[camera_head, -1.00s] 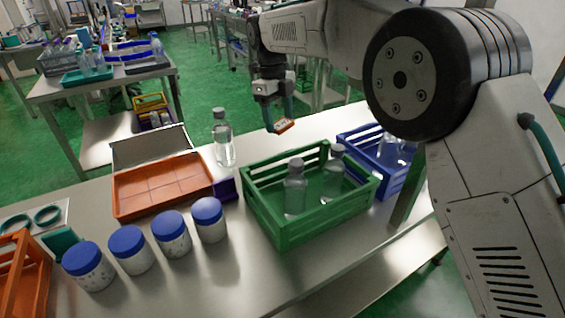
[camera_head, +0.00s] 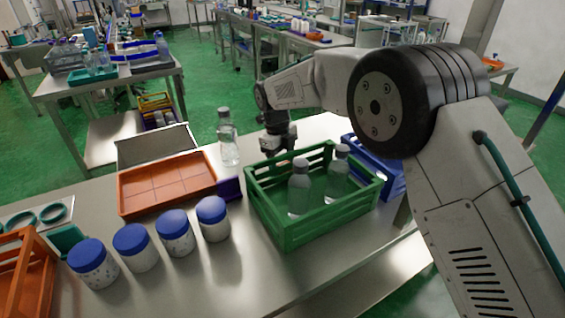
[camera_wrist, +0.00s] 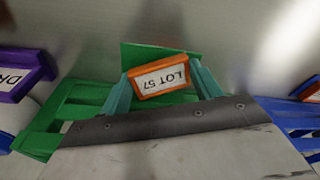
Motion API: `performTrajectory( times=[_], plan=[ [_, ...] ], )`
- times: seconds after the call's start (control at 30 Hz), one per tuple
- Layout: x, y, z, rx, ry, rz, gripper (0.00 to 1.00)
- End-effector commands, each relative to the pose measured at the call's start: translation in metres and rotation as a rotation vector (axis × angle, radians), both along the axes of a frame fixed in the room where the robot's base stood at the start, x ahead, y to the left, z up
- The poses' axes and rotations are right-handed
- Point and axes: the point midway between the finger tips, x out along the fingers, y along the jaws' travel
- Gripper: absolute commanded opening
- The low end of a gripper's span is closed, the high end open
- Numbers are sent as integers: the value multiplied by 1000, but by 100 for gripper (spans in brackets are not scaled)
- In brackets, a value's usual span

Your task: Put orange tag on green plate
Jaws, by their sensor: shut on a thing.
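My gripper (camera_wrist: 160,84) is shut on the orange tag (camera_wrist: 147,86), one teal finger at each side. The tag has an orange frame around a white label reading "LOT 57", upside down in the wrist view. A flat green plate (camera_wrist: 135,52) shows just behind the tag in that view; I cannot tell whether the two touch. In the head view my gripper's wrist end (camera_head: 278,138) is at the far side of the green crate (camera_head: 295,235). The fingers, tag and plate are hidden there.
The green crate holds two clear bottles. A blue crate (camera_head: 390,187) stands to its right. A clear bottle (camera_head: 228,145), an orange tray (camera_head: 165,180) and a purple block (camera_head: 230,189) are to its left. Several blue-lidded jars (camera_head: 175,238) stand in front of the tray.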

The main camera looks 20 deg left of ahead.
Motion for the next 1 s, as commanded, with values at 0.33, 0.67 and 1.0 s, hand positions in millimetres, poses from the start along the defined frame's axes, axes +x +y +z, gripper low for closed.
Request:
performTrajectory(
  times=[0.33, 0.67, 1.0],
  plan=[
    [-1, -1, 0, -3, 3, 0, 84],
    [1, 2, 18, 0, 0, 0, 84],
    [4, 13, 88, 1, -1, 0, 84]
  ],
)
